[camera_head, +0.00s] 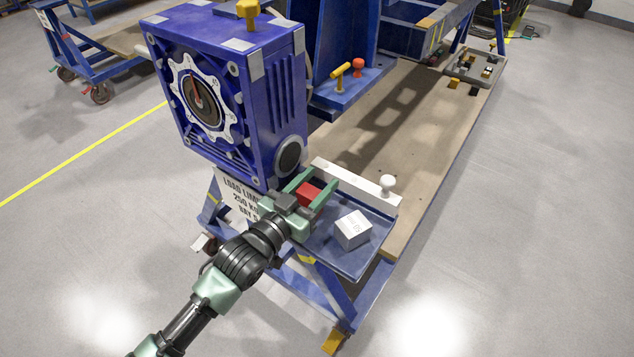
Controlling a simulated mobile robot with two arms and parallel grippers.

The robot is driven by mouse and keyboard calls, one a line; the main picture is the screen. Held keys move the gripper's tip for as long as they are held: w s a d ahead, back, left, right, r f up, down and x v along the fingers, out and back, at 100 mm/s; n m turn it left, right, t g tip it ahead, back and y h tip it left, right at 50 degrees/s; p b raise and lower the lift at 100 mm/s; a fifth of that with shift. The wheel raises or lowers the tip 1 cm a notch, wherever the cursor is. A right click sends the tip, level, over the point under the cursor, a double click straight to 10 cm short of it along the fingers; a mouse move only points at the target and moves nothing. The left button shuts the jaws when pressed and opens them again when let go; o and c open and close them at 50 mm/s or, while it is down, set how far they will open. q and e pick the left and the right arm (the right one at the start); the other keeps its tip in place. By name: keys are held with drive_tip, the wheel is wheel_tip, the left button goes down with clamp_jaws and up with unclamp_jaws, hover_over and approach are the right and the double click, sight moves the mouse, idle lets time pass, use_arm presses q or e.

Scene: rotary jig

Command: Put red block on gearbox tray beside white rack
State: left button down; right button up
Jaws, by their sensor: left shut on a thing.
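My left gripper (313,186) is shut on the red block (308,194), which sits between its two green fingers. The gripper is over the left part of the blue-grey tray (372,258), close to the gearbox's lower right corner. I cannot tell whether the block touches the tray. A white bar with a round knob (350,180), perhaps the white rack, runs along the tray's far edge, just beyond the gripper. A white cube (351,230) stands on the tray, right of the gripper. My right gripper is not in view.
The large blue gearbox (281,105) stands directly left of and behind the gripper. A blue bracket with yellow and red knobs (358,66) is behind it. A small grey tray of parts (474,67) lies far right.

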use_arm(q)
drive_tip(key=shift+r, duration=0.1)
drive_tip(key=c, duration=0.7)
unclamp_jaws()
drive_tip(key=shift+f, duration=0.2)
drive_tip(key=shift+r, duration=0.25)
drive_tip(key=v, duration=1)
drive_tip(key=shift+s+a+f, duration=0.15)
drive_tip(key=shift+s, duration=0.15)
drive_tip(key=shift+s+a, duration=0.4)
drive_tip(key=shift+s, duration=0.15)
